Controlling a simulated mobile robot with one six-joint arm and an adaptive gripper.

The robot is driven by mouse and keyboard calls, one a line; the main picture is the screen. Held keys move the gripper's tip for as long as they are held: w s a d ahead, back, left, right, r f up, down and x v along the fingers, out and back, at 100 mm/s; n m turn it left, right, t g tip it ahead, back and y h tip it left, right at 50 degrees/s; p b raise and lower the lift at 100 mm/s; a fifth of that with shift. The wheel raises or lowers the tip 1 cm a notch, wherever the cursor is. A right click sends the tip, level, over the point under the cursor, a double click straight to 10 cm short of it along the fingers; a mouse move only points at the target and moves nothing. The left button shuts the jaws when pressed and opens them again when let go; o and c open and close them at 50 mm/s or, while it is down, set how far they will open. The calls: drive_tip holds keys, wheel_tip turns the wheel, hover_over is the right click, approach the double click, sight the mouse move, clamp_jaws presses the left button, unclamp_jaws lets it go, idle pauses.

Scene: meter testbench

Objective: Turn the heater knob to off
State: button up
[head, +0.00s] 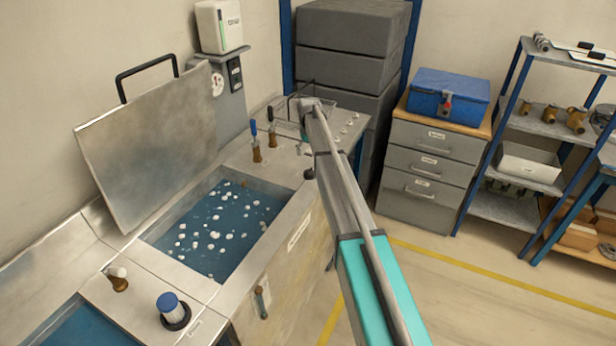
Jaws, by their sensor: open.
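A grey control box (231,104) stands behind the tank, with a pale round dial (217,84) and a small dark panel (235,75) on it. The dial may be the heater knob; its markings are too small to read. A dark round knob-like part (309,174) shows at the bench's front edge, beside my arm. My gripper (306,104) is at the far end of the bench, to the right of the control box and apart from it. It is open and small in view, partly hidden by my arm, and no held object shows.
An open tank of blue water (218,228) with white floating balls has its metal lid (150,150) raised. Upright blue-handled (254,140) and black-handled (271,135) valves stand near my gripper. Grey stacked blocks (350,50) and a drawer cabinet (430,165) stand behind.

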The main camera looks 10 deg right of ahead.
sight(309, 169)
drive_tip(key=shift+f+b, duration=4.9)
drive_tip(key=shift+f, duration=0.25)
drive_tip(key=c, duration=1.2)
drive_tip(key=shift+a, duration=0.15)
